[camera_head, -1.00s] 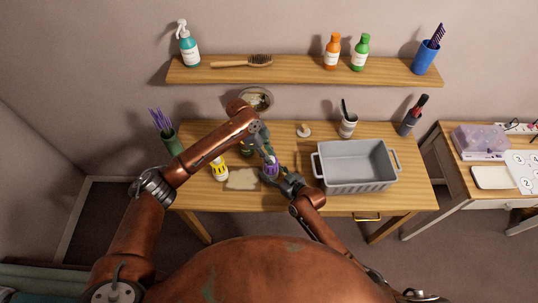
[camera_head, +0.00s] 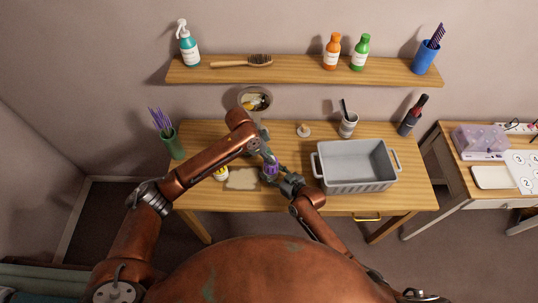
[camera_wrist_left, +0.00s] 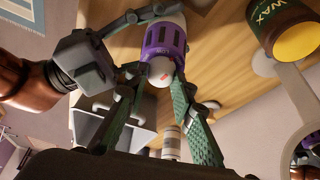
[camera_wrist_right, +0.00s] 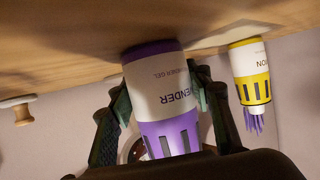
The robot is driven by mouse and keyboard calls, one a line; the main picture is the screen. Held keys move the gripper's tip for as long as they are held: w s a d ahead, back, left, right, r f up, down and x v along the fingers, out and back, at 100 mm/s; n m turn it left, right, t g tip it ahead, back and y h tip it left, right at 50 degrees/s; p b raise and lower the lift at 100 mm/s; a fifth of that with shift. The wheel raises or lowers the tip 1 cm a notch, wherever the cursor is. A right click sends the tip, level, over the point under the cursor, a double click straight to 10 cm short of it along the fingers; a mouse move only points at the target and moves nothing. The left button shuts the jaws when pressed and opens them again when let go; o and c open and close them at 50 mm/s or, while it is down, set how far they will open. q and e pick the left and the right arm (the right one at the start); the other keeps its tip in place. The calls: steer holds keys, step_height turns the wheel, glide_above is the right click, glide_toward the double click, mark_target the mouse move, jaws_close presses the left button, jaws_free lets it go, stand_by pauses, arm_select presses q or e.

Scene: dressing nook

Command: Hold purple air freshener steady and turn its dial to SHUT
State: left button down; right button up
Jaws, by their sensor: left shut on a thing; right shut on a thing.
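The purple air freshener (camera_head: 270,169) stands on the wooden desk near its front edge. In the right wrist view its white label (camera_wrist_right: 162,88) reads "LAVENDER" in part. My right gripper (camera_head: 284,181) is shut around its body, with one finger on each side. My left gripper (camera_head: 266,155) comes from above. In the left wrist view its green-padded fingers (camera_wrist_left: 163,80) are shut on the white dial (camera_wrist_left: 161,72) at the freshener's top, which bears a small red mark.
A yellow air freshener (camera_head: 221,174) stands close on the left, partly behind my left arm; it also shows in the right wrist view (camera_wrist_right: 250,75). A wax jar (camera_wrist_left: 283,28) and round mirror (camera_head: 255,98) are nearby. A grey bin (camera_head: 355,183) stands to the right.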

arm_select(q)
steer(key=n, duration=0.2)
steer(key=n+t+y, duration=0.1)
steer(key=n, duration=0.1)
steer(key=shift+s+n+t, duration=0.1)
steer(key=shift+n+t, duration=0.2)
steer(key=shift+n, duration=0.1)
steer(key=n, duration=0.2)
steer(key=n+t+y, duration=0.1)
steer(key=n, duration=0.2)
steer(key=shift+s+d+y, duration=0.1)
steer(key=shift+d+y, duration=0.1)
steer(key=shift+y, duration=0.1)
steer(key=n, duration=0.2)
steer(key=n+y, duration=0.1)
steer(key=n, duration=0.2)
steer(key=shift+d+t+y, duration=0.15)
steer(key=shift+t+y, duration=0.15)
steer(key=n+y, duration=0.1)
steer(key=n, duration=0.3)
steer(key=shift+y, duration=0.3)
steer(key=shift+n, duration=0.3)
steer(key=c, duration=1.6)
jaws_free()
